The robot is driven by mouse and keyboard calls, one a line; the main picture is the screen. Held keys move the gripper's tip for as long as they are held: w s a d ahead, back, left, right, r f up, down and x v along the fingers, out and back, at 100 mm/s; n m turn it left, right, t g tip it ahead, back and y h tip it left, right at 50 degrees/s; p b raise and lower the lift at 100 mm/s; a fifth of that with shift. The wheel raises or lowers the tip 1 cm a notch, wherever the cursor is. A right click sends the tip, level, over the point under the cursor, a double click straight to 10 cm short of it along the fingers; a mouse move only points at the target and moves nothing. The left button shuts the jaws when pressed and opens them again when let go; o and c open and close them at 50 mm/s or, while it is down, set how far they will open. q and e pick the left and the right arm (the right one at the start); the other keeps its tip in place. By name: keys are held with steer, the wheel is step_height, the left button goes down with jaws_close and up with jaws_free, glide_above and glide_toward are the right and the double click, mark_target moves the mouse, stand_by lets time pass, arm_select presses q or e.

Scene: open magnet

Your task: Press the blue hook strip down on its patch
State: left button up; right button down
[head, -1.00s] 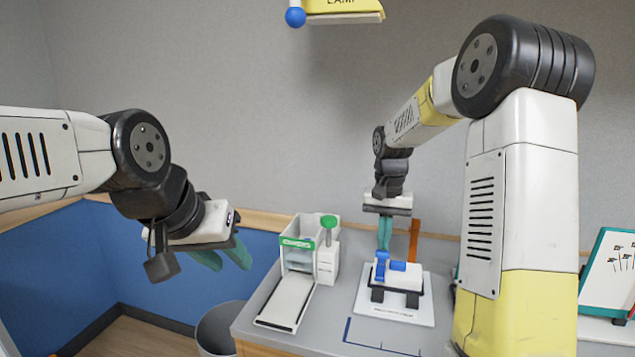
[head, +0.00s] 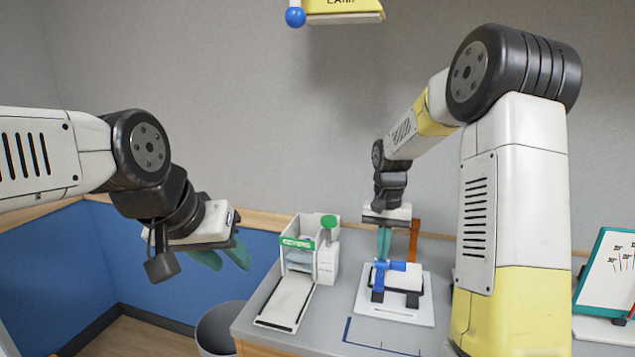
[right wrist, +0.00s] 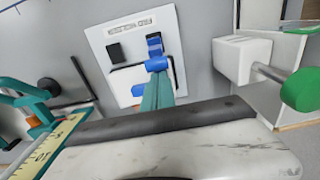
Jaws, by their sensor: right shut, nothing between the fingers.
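The blue hook strip (head: 378,281) is at the left of a small white block on a white board (head: 400,317). In the right wrist view the strip (right wrist: 154,43) has a rounded blue end (right wrist: 157,63). My right gripper (head: 384,256) is shut and empty, its teal fingertips at the top of the blue strip. In the right wrist view the fingertips (right wrist: 157,80) meet or nearly meet the rounded end; contact is not certain. The patch under the strip is hidden. My left gripper (head: 225,258) is open and empty, left of the table.
A white and green dispenser (head: 298,257) with a long tray stands left of the board. An orange-brown post (head: 414,240) rises behind the board. A bin (head: 215,325) stands on the floor at left. A tilted chart stand (head: 606,270) is at far right.

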steer(key=shift+f, duration=1.9)
steer(key=shift+r, duration=0.1)
steer(key=shift+w+r, duration=0.1)
steer(key=shift+r, duration=0.75)
steer(key=shift+s+a+r, duration=0.1)
steer(key=shift+s+r, duration=0.1)
steer(key=shift+r, duration=1.6)
step_height(320, 180, up, 6)
steer(key=shift+w+f, duration=0.1)
steer(key=shift+f, duration=0.1)
